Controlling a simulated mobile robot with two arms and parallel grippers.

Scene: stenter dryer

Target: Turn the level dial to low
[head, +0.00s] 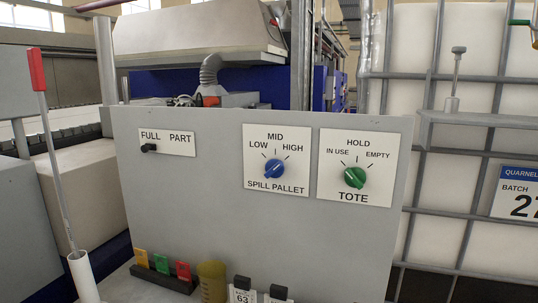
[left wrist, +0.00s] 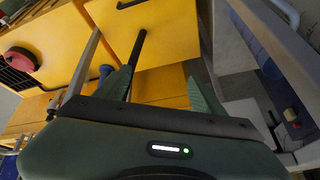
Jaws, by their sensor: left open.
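In the head view, the blue dial (head: 274,169) sits on a white plate (head: 262,186) marked LOW, MID and HIGH, with SPILL PALLET below. The plate is on the upright grey panel (head: 216,218). The blue knob's pointer seems tilted toward the upper right, but it is too small to be sure. My left gripper (left wrist: 163,82) shows only in the left wrist view. Its two green fingers are apart with nothing held between them. The dial is not visible in that view, and neither gripper shows in the head view.
A green TOTE dial (head: 355,177) is right of the blue one. A black switch (head: 149,148) marked FULL and PART is at left. Coloured tags (head: 161,264) and a yellow cup (head: 211,281) stand below. The left wrist view shows yellow surfaces (left wrist: 163,35) and a dark bar (left wrist: 138,48).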

